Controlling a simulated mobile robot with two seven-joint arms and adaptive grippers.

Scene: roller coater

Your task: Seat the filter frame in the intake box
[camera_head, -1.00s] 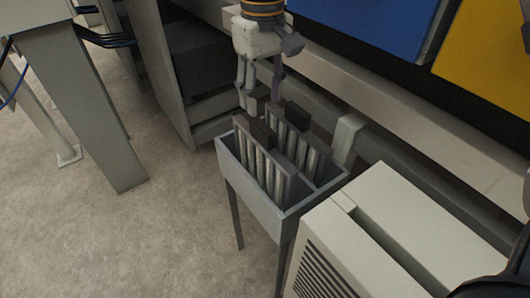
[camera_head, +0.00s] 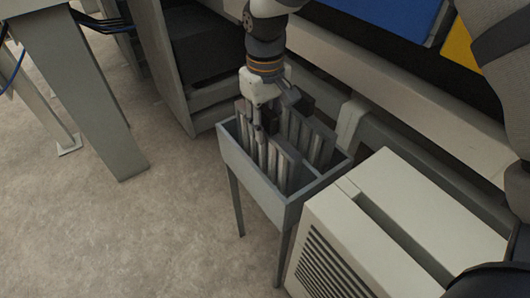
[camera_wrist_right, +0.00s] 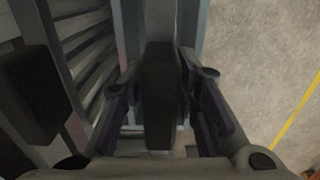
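Several filter frames with pale ribbed faces and black grips stand upright in a grey open-topped rack (camera_head: 250,187) in the head view. My right gripper (camera_head: 264,125) is lowered over the rack at its left part. In the right wrist view, the black grip (camera_wrist_right: 160,95) of one filter frame lies between the two fingers of my right gripper (camera_wrist_right: 166,112). The fingers look open, with a narrow gap beside the grip. The beige intake box (camera_head: 336,228) has a long slot in its top and louvres on its side; the slot looks empty. My left gripper is not in view.
Another black grip (camera_wrist_right: 30,95) stands close to the left of the gripper in the wrist view. A pale machine beam (camera_head: 400,85) runs behind the rack. A grey post (camera_head: 90,100) stands at the left. The floor (camera_head: 130,240) left of the rack is clear.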

